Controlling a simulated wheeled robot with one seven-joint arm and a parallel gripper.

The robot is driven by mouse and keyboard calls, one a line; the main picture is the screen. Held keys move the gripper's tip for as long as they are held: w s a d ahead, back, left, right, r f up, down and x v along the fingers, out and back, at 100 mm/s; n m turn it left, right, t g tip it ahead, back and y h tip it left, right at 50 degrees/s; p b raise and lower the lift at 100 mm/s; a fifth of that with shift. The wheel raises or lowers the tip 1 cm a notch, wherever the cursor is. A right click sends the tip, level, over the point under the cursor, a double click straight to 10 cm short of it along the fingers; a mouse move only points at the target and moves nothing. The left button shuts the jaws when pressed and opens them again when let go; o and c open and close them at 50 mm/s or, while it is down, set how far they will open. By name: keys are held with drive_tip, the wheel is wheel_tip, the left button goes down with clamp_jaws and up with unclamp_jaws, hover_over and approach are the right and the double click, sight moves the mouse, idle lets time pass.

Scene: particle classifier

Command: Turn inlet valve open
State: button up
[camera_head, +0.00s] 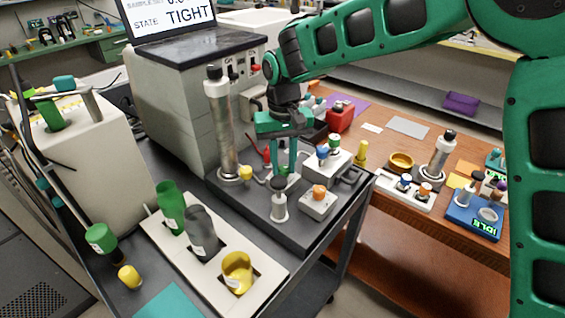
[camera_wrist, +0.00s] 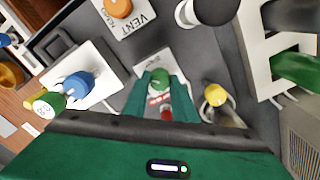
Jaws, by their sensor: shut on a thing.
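The inlet valve is a small valve with a green knob (camera_wrist: 159,77) on a pale labelled plate (camera_wrist: 150,62). The label is too small to read, so I take it as the inlet valve by position. My gripper (camera_wrist: 161,88) is shut on this knob, with one green finger on each side. A bit of red shows between the fingers. In the head view my gripper (camera_head: 285,172) points straight down onto the dark platform, and its fingers mostly hide the valve. How far the knob is turned cannot be told.
The VENT block with an orange knob (camera_head: 318,192), a black-topped post (camera_head: 279,203), a block with blue and green knobs (camera_head: 325,158) and a yellow knob (camera_head: 246,173) stand close around. A tall metal cylinder (camera_head: 221,120) rises at left. The monitor (camera_head: 165,15) reads TIGHT.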

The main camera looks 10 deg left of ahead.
sight(286, 166)
drive_tip(key=n, duration=0.5)
drive_tip(key=shift+w+d, duration=0.15)
drive_tip(key=shift+w+d+r+n, duration=0.1)
drive_tip(key=shift+d+n, duration=0.05)
drive_tip(key=shift+n, duration=1.85)
drive_tip(key=o, duration=1)
drive_tip(key=shift+d, duration=0.1)
drive_tip(key=shift+o, duration=0.2)
drive_tip(key=shift+a, duration=0.2)
wheel_tip(286, 166, up, 11)
drive_tip(key=shift+d+f, duration=0.1)
drive_tip(key=shift+f, duration=0.1)
